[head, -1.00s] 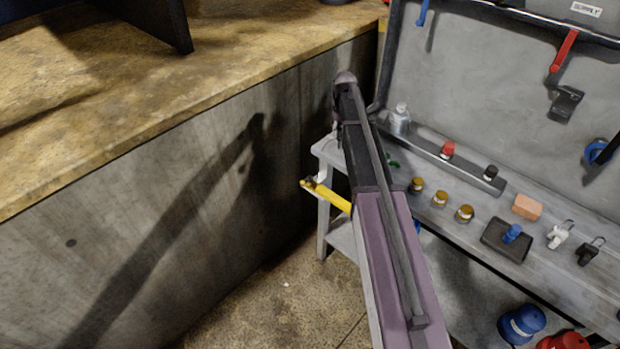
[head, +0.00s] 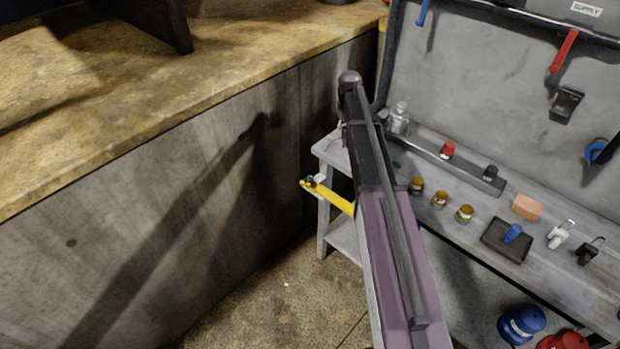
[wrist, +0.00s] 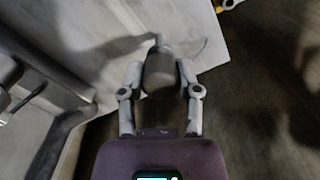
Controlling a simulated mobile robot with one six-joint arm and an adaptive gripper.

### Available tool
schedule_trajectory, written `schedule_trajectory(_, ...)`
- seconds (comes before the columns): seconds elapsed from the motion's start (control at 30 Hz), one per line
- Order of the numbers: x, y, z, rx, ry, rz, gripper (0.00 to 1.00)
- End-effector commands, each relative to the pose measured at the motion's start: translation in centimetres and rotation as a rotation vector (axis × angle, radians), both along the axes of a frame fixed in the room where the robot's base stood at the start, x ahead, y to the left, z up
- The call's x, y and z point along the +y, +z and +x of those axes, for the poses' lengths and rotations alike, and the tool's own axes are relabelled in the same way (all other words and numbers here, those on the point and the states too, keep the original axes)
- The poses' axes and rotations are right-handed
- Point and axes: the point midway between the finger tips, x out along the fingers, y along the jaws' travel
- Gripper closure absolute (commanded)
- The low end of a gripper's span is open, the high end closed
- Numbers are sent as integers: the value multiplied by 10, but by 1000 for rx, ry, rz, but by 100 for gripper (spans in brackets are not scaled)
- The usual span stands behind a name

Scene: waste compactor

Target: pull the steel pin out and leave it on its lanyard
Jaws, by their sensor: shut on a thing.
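In the wrist view my gripper (wrist: 160,80) has its two fingers closed on either side of a dark grey, rounded cylindrical piece, which looks like the head of the steel pin (wrist: 160,68). Its far end is blurred and I cannot tell how deep it sits in anything. A thin dark curved line beside it looks like the lanyard (wrist: 204,46). A small pale stub (wrist: 157,42) shows just beyond, against a light grey surface. In the head view my arm hides the gripper and the pin.
A concrete wall with a stone ledge (head: 200,75) stands left.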

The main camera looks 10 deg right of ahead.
Motion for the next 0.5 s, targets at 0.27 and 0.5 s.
schedule_trajectory(0.27, 0, -5, 0, 0, 0, 0, 100)
schedule_trajectory(0.5, 0, -9, 0, 0, 0, 0, 100)
